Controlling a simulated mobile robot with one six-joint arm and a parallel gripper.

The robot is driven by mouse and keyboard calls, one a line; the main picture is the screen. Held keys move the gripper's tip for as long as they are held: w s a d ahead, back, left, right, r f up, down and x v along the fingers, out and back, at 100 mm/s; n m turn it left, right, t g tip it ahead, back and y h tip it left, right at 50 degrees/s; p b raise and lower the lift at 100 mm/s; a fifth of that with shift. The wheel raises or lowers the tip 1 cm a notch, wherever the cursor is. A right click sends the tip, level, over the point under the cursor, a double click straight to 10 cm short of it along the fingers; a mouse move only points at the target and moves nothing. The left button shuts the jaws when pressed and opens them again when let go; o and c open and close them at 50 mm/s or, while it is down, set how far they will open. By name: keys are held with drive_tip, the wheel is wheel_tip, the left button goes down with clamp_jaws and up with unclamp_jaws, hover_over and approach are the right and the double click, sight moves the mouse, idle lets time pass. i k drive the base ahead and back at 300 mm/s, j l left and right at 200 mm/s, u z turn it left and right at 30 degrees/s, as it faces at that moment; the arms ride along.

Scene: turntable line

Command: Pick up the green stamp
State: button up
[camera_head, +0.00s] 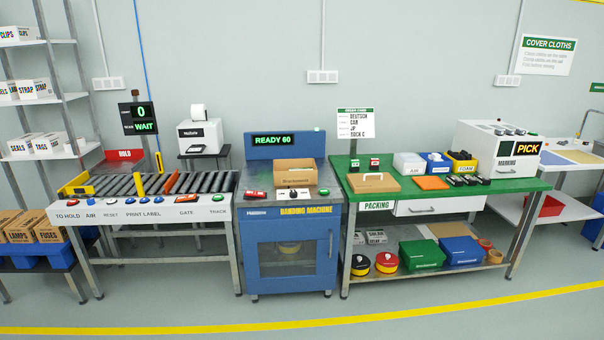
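Two small dark upright items stand at the back left of the green packing table (530,184), behind a tan flat box. The left one (354,165) seems to show some green and may be the green stamp; it is too small to be sure. The right one (375,164) shows red and white. They stand apart, under the white order sign. My gripper is not in view, so its state does not show.
A tan box (372,183) and an orange pad (432,183) lie in front of the two items. White, blue and yellow bins (459,162) stand to their right. The blue banding machine (293,220) adjoins the table's left. The floor (200,312) in front is clear.

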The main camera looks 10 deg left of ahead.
sight(354, 167)
drive_tip(key=i+l+u, duration=0.1)
drive_tip(key=i, duration=0.55)
drive_tip(key=i+l+u, duration=0.15)
drive_tip(key=i, duration=0.5)
drive_tip(key=i+l+u, duration=0.1)
drive_tip(key=i+l, duration=0.25)
drive_tip(key=i, duration=0.3)
drive_tip(key=i+l+u, duration=0.15)
drive_tip(key=i+l, duration=0.2)
drive_tip(key=i, duration=0.25)
drive_tip(key=i+l+u, duration=0.1)
drive_tip(key=i+l, duration=0.3)
drive_tip(key=i, duration=0.2)
drive_tip(key=i+l+u, duration=0.15)
drive_tip(key=i+l, duration=0.3)
drive_tip(key=i, duration=0.15)
